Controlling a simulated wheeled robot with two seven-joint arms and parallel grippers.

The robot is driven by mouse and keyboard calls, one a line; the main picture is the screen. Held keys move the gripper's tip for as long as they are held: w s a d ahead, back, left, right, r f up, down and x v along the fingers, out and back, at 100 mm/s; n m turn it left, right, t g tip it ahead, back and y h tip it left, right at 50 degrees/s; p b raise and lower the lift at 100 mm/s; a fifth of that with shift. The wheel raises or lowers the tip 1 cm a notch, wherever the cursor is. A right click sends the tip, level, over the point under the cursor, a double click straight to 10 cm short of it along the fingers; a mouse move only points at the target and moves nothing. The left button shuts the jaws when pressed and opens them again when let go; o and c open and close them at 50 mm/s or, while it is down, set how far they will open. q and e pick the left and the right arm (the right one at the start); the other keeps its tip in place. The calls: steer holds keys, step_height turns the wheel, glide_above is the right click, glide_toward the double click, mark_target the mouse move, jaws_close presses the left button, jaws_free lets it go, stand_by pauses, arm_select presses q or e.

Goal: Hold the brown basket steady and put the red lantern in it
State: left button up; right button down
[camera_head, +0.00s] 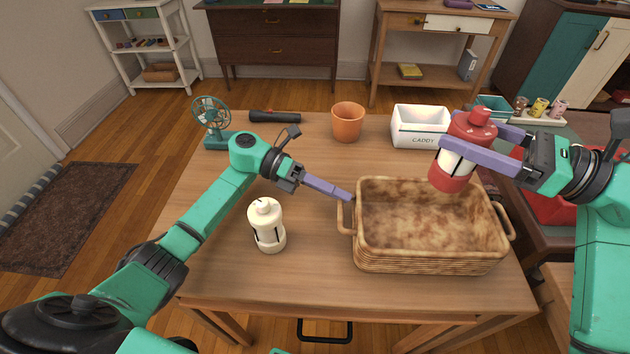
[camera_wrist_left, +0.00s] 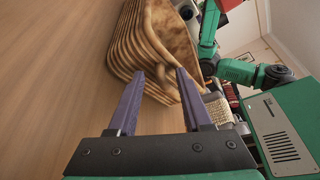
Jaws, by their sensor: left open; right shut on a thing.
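The brown basket (camera_head: 430,255) stands upright on the table, with a loop handle at each end. The red lantern (camera_head: 451,184), red with a white middle, is held above the basket's back right part. My right gripper (camera_head: 455,140) is shut on the lantern. My left gripper (camera_head: 347,196) is at the basket's left handle. In the left wrist view, its open fingers (camera_wrist_left: 155,90) point at the basket (camera_wrist_left: 150,45), with the handle near the right finger; I cannot tell if they touch it.
A white lantern (camera_head: 267,226) stands left of the basket. Behind are a teal fan (camera_head: 212,119), a black flashlight (camera_head: 275,117), an orange pot (camera_head: 347,122) and a white caddy (camera_head: 420,126). The wooden table (camera_head: 310,270) is clear in front of the basket.

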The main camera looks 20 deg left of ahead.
arm_select(q)
steer(key=shift+d, duration=0.2)
jaws_close()
steer(key=shift+s, duration=0.1)
steer(key=shift+f, duration=0.25)
stand_by(1.0)
